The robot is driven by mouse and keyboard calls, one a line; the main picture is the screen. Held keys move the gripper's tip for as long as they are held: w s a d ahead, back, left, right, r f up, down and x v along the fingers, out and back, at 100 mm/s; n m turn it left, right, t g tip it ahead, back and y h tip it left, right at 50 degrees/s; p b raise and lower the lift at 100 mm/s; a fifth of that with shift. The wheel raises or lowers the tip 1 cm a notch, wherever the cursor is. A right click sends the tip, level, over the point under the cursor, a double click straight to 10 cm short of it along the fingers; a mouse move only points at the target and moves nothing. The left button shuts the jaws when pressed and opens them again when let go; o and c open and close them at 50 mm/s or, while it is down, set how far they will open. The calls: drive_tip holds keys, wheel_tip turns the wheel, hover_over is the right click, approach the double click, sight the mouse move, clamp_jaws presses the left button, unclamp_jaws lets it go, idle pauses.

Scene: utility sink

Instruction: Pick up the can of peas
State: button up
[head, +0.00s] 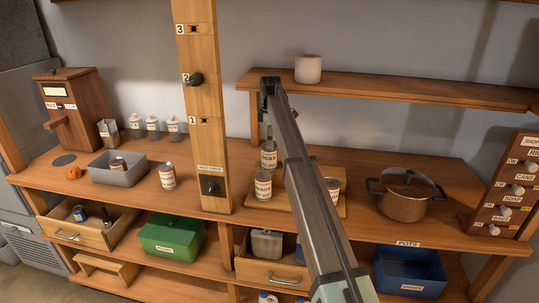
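Several similar cans with pale labels are in the head view, and I cannot read for certain which one is the peas. One can (168,176) stands alone on the counter left of the wooden post. On a wooden board right of the post are a back can (269,158), a front can (263,187) and a right can (333,189) partly covered by my arm. My arm reaches up across the board and bends down at its far end. My gripper (269,135) seems to hang just above or behind the back can; its fingers are mostly hidden and too small to judge.
A lidded pot (405,195) stands right of the board. A grey bin (118,171) and a wooden dispenser (72,108) are at the left. A shelf (400,89) with a white cup (308,69) overhangs the back. The post (203,100) stands left of my arm. Open drawers protrude below.

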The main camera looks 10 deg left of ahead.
sight(269, 153)
drive_tip(key=shift+a+f+p, duration=0.2)
drive_tip(key=shift+f+p, duration=1.15)
drive_tip(key=shift+f, duration=1.75)
drive_tip(key=c, duration=1.6)
